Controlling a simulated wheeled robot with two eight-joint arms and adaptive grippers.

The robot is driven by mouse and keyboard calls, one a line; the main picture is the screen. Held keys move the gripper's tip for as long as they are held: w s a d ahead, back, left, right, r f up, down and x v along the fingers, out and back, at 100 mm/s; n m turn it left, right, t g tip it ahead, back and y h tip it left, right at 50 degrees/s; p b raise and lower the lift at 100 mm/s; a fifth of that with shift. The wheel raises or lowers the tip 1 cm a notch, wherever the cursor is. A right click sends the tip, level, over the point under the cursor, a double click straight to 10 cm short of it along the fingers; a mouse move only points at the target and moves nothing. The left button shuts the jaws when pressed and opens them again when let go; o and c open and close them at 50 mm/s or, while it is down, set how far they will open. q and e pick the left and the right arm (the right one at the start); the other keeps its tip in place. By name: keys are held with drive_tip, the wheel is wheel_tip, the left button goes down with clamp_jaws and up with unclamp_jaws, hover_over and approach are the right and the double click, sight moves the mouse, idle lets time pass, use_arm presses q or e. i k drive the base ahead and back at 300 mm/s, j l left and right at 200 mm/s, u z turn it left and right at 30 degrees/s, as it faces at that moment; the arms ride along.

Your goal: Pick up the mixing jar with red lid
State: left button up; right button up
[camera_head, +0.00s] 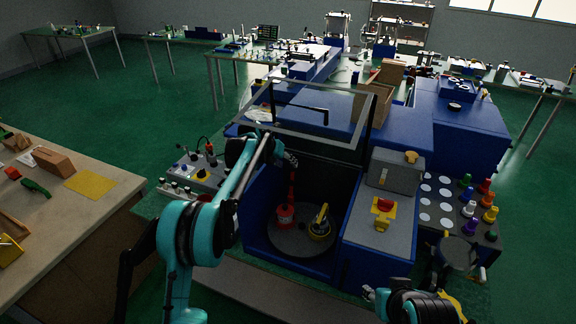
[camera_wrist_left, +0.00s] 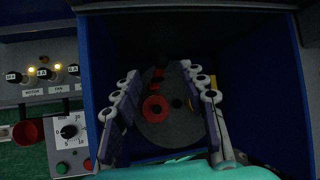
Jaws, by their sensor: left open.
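The red-topped jar (camera_head: 285,215) stands on a dark round plate (camera_head: 290,243) inside the open blue chamber. It also shows in the left wrist view (camera_wrist_left: 155,108), between and beyond my fingers. A narrow red part rises behind it. My left gripper (camera_head: 288,159) reaches over the chamber's front, above the jar and apart from it. In the left wrist view the fingers of this gripper (camera_wrist_left: 160,78) are spread and hold nothing. My right arm shows at the lower right; its fingers are not clear.
A yellow-topped item (camera_head: 320,223) stands right of the jar, close to it. Blue chamber walls (camera_wrist_left: 262,85) enclose both. A raised clear lid frame (camera_head: 318,140) stands above the chamber. A control panel (camera_wrist_left: 40,78) lies left. Coloured pegs (camera_head: 468,208) stand at right.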

sight(283, 221)
drive_tip(key=k+j, duration=0.25)
drive_tip(key=k, duration=0.2)
drive_tip(key=k+j, duration=0.2)
drive_tip(key=k, duration=0.3)
